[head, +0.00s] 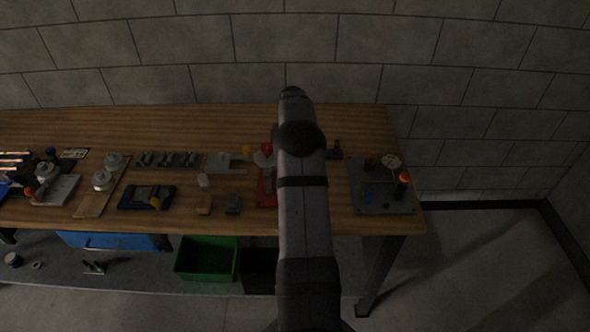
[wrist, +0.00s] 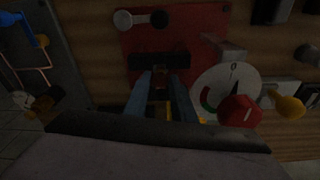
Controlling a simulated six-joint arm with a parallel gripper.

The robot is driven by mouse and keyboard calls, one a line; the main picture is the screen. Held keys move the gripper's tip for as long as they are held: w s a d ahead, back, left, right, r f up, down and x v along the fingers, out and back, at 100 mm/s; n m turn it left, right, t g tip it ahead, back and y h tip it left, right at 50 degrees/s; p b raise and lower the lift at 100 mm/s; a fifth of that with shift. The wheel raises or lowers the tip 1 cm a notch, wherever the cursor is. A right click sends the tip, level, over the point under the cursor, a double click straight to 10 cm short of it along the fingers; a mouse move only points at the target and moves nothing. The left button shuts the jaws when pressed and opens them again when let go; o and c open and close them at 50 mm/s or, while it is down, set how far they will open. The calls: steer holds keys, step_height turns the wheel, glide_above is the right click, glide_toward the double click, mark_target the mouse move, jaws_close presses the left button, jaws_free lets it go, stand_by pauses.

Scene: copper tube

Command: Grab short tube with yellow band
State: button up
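Copper-coloured tubes (head: 14,160) lie at the far left end of the bench in the head view. They are small and dark there, and I cannot make out a yellow band on any of them. My gripper (wrist: 162,82) points down over the red plate (wrist: 190,25) in the wrist view, far to the right of those tubes. Its two fingers stand apart, with no tube seen between them. In the head view my own arm hides the gripper.
A round gauge (wrist: 226,88), a red knob (wrist: 239,111) and a yellow knob (wrist: 289,105) are right of my fingers. A grey board (head: 382,186) with fittings is at the bench's right end. Valves, a meter (head: 147,197) and blocks stand along the wooden bench (head: 250,121).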

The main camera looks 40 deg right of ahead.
steer(key=shift+f, duration=0.35)
steer(key=shift+c, duration=0.2)
jaws_close()
steer(key=shift+r, duration=0.15)
step_height(320, 180, up, 10)
steer(key=b, duration=0.3)
